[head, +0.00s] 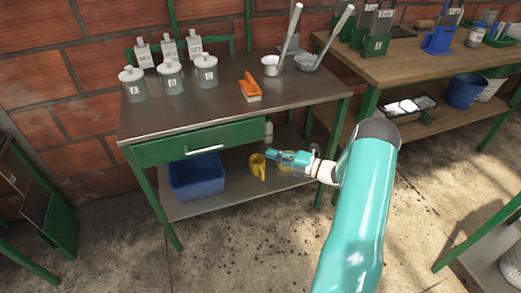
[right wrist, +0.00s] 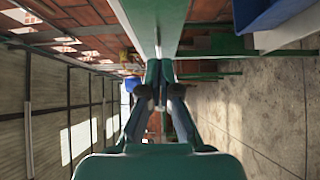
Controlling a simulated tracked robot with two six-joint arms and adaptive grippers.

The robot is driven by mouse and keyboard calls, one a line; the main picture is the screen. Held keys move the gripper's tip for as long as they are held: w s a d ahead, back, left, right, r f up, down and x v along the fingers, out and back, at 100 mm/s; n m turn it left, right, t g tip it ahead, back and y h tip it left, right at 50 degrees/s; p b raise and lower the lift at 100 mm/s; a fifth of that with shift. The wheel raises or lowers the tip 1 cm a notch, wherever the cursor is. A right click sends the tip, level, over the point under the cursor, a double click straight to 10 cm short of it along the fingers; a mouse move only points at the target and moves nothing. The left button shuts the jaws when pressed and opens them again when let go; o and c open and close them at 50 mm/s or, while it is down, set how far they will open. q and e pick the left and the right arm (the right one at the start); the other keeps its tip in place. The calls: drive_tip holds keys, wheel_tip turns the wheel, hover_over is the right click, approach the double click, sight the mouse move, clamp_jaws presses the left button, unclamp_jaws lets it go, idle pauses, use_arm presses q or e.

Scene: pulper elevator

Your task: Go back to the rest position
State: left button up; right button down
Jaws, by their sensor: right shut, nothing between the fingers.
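My right gripper (head: 280,156) is at the end of my teal arm in the head view, in front of the bench's lower right part and pointing left. It is shut with nothing between its fingers. In the right wrist view its fingers (right wrist: 160,75) meet just below a pale strip on a green bar. I cannot tell from the pictures how close they are to that bar. My left gripper is not in view.
A metal-topped bench (head: 225,120) has a green drawer (head: 165,148) that looks shut. Jars, an orange brush (head: 250,88) and pots stand on top. A blue bin (head: 197,178) and yellow mugs (head: 257,167) are on its shelf. Floor (head: 240,250) in front is clear.

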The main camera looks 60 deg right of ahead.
drive_tip(key=w+a+n+g+y, duration=0.1)
drive_tip(key=w+a+n+y, duration=0.15)
drive_tip(key=a, duration=0.35)
drive_tip(key=w+a+r+n+g+y, duration=0.1)
drive_tip(key=w+a+y, duration=0.25)
drive_tip(key=a, duration=0.35)
drive_tip(key=w+a+n+g+y, duration=0.1)
drive_tip(key=w+a+y, duration=0.1)
drive_tip(key=w+a, duration=0.3)
drive_tip(key=s+a+f+n+g+y, duration=0.25)
drive_tip(key=a+n+g, duration=0.2)
drive_tip(key=a, duration=0.85)
drive_tip(key=s+a+f+n+g+h, duration=0.1)
drive_tip(key=s+a+f+n+g, duration=0.3)
drive_tip(key=s+a+n+g, duration=0.35)
drive_tip(key=s+a+f+n+g, duration=0.4)
drive_tip(key=s+a+n+g, duration=0.15)
drive_tip(key=s+a, duration=0.35)
drive_tip(key=s+d+f+n+h, duration=0.2)
drive_tip(key=s+f+n+h, duration=0.65)
drive_tip(key=n, duration=1.05)
drive_tip(key=w+f+n+t, duration=0.2)
drive_tip(key=w+n+t, duration=0.2)
drive_tip(key=w+n, duration=0.4)
wheel_tip(320, 180, up, 13)
drive_tip(key=s+n+p, duration=0.1)
drive_tip(key=p, duration=1.1)
drive_tip(key=shift+s+d+f+g, duration=0.15)
drive_tip(key=shift+d+f+g, duration=0.05)
drive_tip(key=shift+d+g, duration=0.2)
